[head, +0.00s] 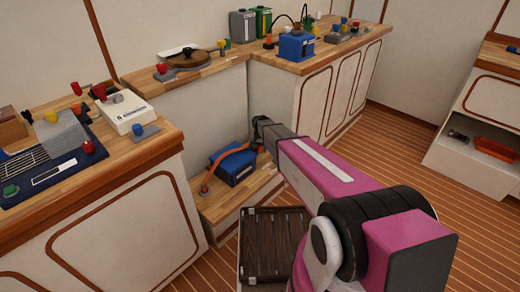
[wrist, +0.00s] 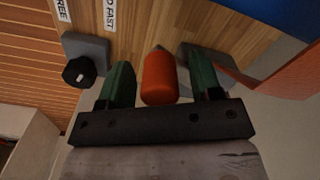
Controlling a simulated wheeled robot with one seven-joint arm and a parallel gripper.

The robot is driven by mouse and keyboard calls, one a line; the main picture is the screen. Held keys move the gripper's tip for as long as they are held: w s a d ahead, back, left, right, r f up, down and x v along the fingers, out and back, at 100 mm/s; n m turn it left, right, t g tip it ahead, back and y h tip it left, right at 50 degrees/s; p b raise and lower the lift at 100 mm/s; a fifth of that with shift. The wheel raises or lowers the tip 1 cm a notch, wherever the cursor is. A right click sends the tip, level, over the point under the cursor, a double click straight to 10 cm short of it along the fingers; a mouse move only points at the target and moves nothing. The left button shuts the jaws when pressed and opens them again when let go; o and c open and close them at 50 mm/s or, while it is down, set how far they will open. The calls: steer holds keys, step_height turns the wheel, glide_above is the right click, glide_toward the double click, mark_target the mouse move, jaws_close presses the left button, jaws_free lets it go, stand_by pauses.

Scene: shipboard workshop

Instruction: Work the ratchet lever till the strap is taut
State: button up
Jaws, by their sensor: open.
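The strap (head: 228,156) is an orange band over a blue box (head: 236,168) on the low wooden bench in the head view. An orange band also shows at the right of the wrist view (wrist: 275,82). In the wrist view, a rounded orange handle end (wrist: 158,85), apparently the ratchet lever's, stands between the two green fingers of my gripper (wrist: 160,72). My gripper is open, with a gap seen on both sides of the handle. In the head view my arm's end hides the ratchet, so I cannot tell the lever's angle or the strap's tension.
A black knob (wrist: 78,71) on a grey plate lies left of my gripper, near labels reading "FREE" and "D FAST" (wrist: 110,14). Counters flank the bench on both sides.

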steer(key=c, duration=0.9)
steer(key=shift+c, duration=0.2)
steer(key=shift+d, duration=0.15)
steer(key=w+d+n, duration=0.1)
steer(key=n, duration=0.1)
steer(key=w+d+n, duration=0.1)
steer(key=n, duration=0.1)
steer(key=shift+d, duration=0.35)
steer(key=shift+w+d+n, duration=0.55)
steer(key=shift+w+n, duration=0.1)
steer(key=shift+n, duration=0.4)
steer(key=shift+w+d+n, duration=0.55)
steer(key=shift+w+n, duration=0.05)
steer(key=shift+n, duration=0.45)
